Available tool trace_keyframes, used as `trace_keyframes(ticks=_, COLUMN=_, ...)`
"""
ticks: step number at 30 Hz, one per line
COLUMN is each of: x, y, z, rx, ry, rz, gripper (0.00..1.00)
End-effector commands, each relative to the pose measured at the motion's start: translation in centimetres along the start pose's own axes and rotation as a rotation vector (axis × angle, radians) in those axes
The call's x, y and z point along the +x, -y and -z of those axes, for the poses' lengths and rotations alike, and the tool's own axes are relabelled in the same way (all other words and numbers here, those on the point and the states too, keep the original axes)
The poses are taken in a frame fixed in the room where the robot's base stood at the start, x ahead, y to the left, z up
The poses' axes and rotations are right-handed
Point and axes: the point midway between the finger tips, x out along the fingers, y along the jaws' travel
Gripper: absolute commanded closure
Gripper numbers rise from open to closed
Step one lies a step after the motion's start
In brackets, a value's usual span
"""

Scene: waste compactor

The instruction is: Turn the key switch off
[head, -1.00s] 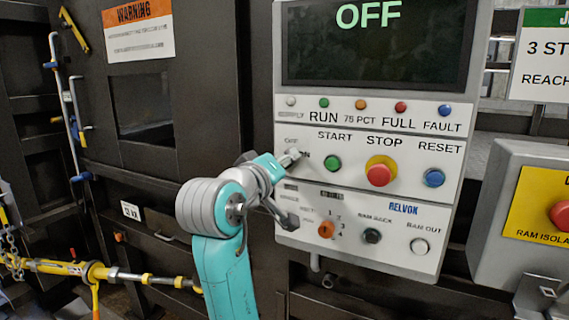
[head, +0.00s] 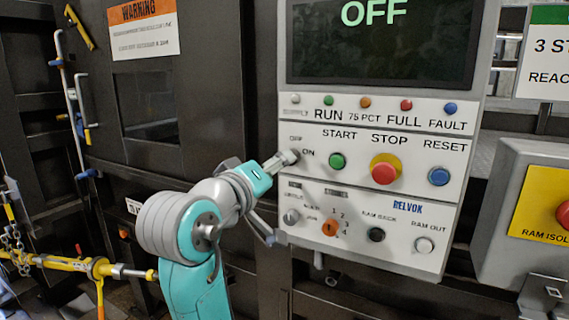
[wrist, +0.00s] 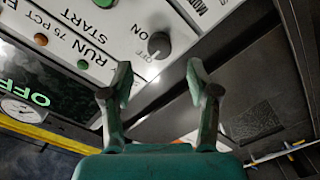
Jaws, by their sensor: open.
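The key switch (wrist: 159,44) shows in the wrist view as a round dark knob on the light panel, beside the OFF label. A small light mark on its lower edge faces roughly toward that label. In the head view the knob is mostly hidden behind my fingertips, by the ON and OFF labels. My gripper (wrist: 160,80) is open and empty, its two fingers spread short of the knob and apart from it. In the head view my gripper (head: 284,160) is at the left edge of the control panel (head: 462,118). The display (head: 381,45) reads OFF.
Right of the switch are a green START button (head: 337,161), a red STOP button (head: 384,172) and a blue RESET button (head: 438,176). An orange selector (head: 330,228) is below. A grey box with a yellow plate (head: 540,205) stands at the right.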

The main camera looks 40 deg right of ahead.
Motion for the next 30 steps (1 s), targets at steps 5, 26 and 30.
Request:
trace_keyframes(ticks=5, x=-3.3, y=0.1, z=0.0, rx=0.000, ry=-0.002, rz=0.003, gripper=0.40)
trace_keyframes(ticks=26, x=-5.7, y=0.0, z=0.0, rx=0.000, ry=0.001, rz=0.000, gripper=0.40)
trace_keyframes(ticks=30, x=-5.7, y=0.0, z=0.0, rx=0.000, ry=0.001, rz=0.000, gripper=0.40)
